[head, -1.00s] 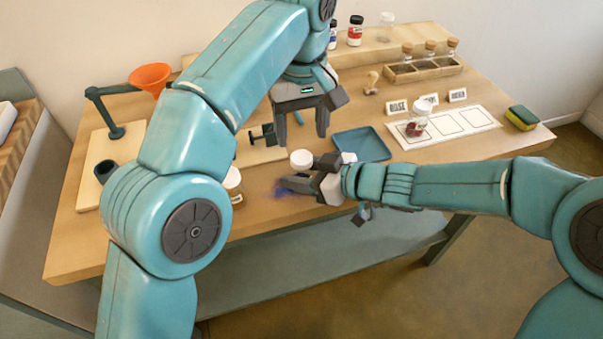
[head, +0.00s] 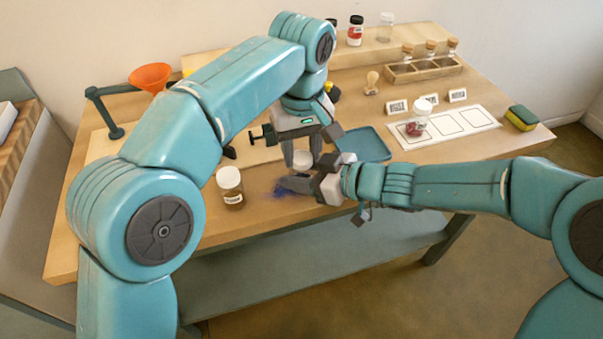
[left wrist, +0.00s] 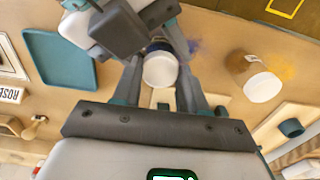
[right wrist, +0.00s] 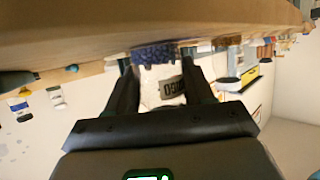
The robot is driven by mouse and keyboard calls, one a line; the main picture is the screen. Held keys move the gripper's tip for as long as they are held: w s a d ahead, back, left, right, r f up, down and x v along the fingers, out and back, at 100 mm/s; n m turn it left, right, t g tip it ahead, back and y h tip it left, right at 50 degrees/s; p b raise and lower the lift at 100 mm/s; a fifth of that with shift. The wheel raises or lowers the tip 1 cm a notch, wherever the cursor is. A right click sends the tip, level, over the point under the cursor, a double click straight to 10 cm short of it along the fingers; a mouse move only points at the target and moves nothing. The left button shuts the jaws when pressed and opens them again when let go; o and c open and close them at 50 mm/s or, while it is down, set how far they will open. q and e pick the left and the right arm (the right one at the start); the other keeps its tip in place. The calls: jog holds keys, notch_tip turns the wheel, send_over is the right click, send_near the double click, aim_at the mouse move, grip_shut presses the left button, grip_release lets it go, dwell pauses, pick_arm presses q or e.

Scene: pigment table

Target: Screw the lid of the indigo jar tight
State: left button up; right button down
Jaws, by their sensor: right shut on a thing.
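The indigo jar (right wrist: 150,95), clear with a pale label and dark blue pigment, stands between the fingers of my right gripper (right wrist: 162,88). That gripper also shows in the head view (head: 292,180), shut on the jar low over the table. The white lid (head: 303,160) sits on top of the jar; it also shows in the left wrist view (left wrist: 160,70). My left gripper (left wrist: 162,85) points down from above with its fingers on either side of the lid, apparently with small gaps. Most of the jar body is hidden in the head view.
A white-lidded jar with brown contents (head: 231,188) stands to the left. Blue powder (head: 277,190) stains the table near the right gripper. A blue tray (head: 372,143) lies behind the right gripper. A jar with red contents (head: 415,126) stands on the white mat (head: 463,124).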

pick_arm(q)
jog(key=o, duration=1.2)
jog(key=shift+c, duration=0.2)
notch_tip(320, 180, up, 4)
jog(key=shift+r, duration=0.2)
jog(key=shift+c, duration=0.3)
